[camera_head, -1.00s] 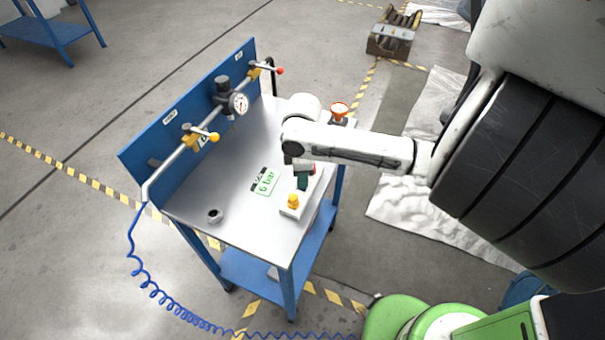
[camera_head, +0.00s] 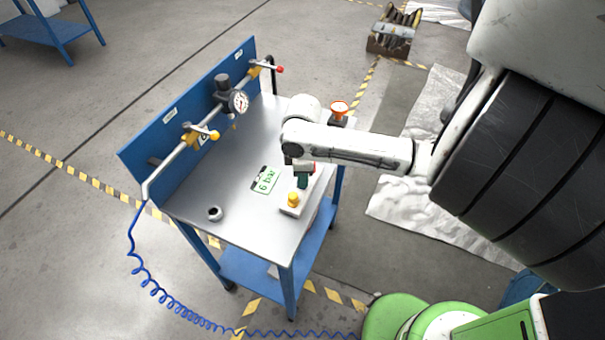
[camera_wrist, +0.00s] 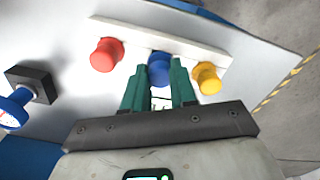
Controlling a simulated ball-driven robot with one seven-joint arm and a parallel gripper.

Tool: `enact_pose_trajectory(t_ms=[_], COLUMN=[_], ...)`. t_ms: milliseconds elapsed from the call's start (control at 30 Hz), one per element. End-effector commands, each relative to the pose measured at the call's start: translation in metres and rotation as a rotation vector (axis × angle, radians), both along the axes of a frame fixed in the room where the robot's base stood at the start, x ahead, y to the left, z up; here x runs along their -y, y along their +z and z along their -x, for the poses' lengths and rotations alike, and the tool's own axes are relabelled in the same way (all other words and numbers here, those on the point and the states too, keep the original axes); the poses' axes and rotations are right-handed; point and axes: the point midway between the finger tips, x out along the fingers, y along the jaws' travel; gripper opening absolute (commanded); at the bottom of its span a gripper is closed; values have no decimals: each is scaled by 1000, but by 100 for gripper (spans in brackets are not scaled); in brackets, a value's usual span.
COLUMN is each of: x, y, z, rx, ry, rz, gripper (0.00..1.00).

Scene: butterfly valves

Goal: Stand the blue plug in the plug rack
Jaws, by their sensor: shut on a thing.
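The blue plug (camera_wrist: 160,68) is between the green fingertips of my gripper (camera_wrist: 159,80) in the wrist view, and the fingers are shut on it. It is at the middle of the white plug rack (camera_wrist: 133,38), between the red plug (camera_wrist: 104,54) and the yellow plug (camera_wrist: 207,78). I cannot tell whether its lower end is in the rack. In the head view the yellow plug (camera_head: 293,198) stands at the near end of the rack (camera_head: 291,211). My gripper (camera_head: 303,181) is just behind it, and the blue plug is hidden there.
A 6 bar card (camera_head: 265,180) and small ring (camera_head: 215,214) lie on the bench.

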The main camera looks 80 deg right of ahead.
Motion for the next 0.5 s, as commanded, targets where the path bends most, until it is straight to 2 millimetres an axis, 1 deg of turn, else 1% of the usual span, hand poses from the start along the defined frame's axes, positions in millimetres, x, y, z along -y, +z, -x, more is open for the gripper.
enact_pose_trajectory(t_ms=[367, 400, 500], x=[0, 0, 0], y=[-3, -3, -3], z=[0, 0, 0], rx=[0, 0, 0], ry=[0, 0, 0], rz=[0, 0, 0], gripper=[0, 27, 37])
